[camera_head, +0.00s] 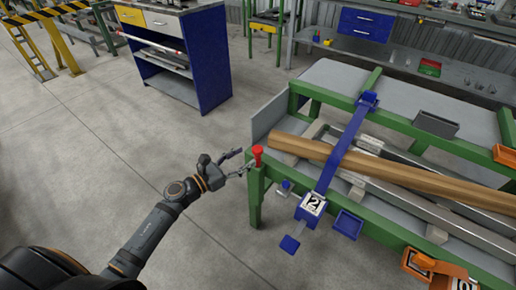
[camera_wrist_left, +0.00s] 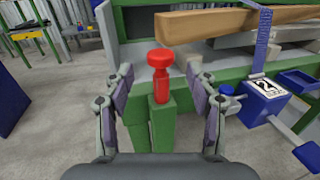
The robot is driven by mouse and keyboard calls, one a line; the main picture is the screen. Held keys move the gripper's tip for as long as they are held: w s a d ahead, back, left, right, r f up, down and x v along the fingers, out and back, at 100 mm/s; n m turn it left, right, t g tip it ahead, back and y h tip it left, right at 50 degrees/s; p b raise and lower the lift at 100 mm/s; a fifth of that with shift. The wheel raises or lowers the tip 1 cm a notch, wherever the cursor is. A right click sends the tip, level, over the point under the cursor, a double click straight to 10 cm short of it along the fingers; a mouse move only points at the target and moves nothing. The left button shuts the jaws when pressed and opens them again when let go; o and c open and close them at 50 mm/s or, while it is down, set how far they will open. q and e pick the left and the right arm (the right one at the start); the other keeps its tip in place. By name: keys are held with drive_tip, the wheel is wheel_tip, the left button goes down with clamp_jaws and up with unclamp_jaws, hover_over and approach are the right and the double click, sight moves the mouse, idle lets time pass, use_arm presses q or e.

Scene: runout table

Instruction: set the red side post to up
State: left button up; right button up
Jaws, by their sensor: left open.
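The red side post (camera_head: 258,156) stands upright on the green corner leg of the runout table (camera_head: 255,205). In the left wrist view the red post (camera_wrist_left: 161,78) shows a wide round head, a narrower neck and a body above a green socket (camera_wrist_left: 162,125). My left gripper (camera_head: 238,162) is beside the post, on its left in the head view. In the left wrist view the open fingers of my left gripper (camera_wrist_left: 162,85) stand on either side of the post, with gaps between them and it. My right gripper is not in view.
A wooden beam (camera_head: 390,172) lies on the table. A blue strap arm with a box marked 2 (camera_head: 312,204) and a blue knob (camera_head: 286,185) are right of the post. A blue cabinet (camera_head: 205,60) stands behind. The floor left of the table is clear.

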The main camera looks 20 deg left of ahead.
sight(253, 152)
use_arm(q)
drive_tip(key=x, duration=0.6)
drive_tip(key=shift+w+d+p, duration=0.2)
drive_tip(key=shift+p, duration=0.15)
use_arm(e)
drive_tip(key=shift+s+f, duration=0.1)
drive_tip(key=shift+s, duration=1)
use_arm(q)
clamp_jaws()
